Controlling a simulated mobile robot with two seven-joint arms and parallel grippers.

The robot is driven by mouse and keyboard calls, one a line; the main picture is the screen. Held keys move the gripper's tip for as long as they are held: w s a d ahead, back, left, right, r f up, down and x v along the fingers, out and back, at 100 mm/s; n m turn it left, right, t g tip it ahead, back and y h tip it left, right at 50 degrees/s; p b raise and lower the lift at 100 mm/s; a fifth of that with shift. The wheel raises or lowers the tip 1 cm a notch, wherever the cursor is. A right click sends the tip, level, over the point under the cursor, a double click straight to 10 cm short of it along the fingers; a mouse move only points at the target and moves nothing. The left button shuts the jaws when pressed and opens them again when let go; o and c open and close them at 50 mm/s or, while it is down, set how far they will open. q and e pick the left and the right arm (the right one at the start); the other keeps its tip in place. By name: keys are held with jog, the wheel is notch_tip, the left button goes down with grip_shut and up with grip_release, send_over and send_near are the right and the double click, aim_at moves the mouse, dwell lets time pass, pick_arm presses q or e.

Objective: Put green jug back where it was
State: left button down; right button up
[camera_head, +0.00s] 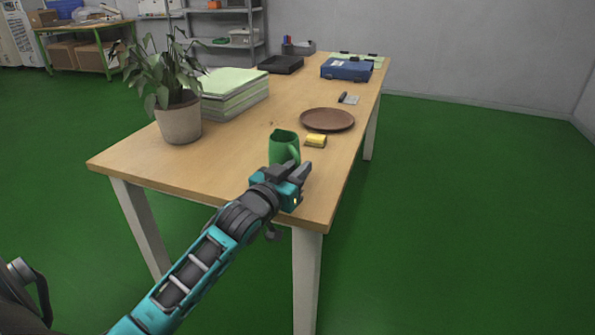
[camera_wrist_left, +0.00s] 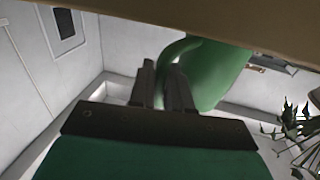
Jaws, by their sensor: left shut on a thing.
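The green jug (camera_head: 283,144) is upright at the near end of the wooden table (camera_head: 235,150), with its handle toward the right. My left gripper (camera_head: 300,171) is at the jug's near right side, shut on its handle. In the left wrist view, which is upside down, the fingers (camera_wrist_left: 162,78) close on the handle of the jug (camera_wrist_left: 218,72). The table (camera_wrist_left: 215,22) fills the top of that view and hides the jug's base. I cannot tell whether the jug touches the tabletop. My right gripper is not in view.
A potted plant (camera_head: 180,122) and a paper stack (camera_head: 233,95) stand to the left. A blue case (camera_head: 346,70) and a black tray (camera_head: 281,64) are farther back. Bare tabletop lies left of the jug.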

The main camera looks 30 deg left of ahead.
pick_arm(q)
jog(key=c, duration=1.5)
grip_release()
jog(key=shift+f, duration=0.15)
jog(key=o, duration=0.4)
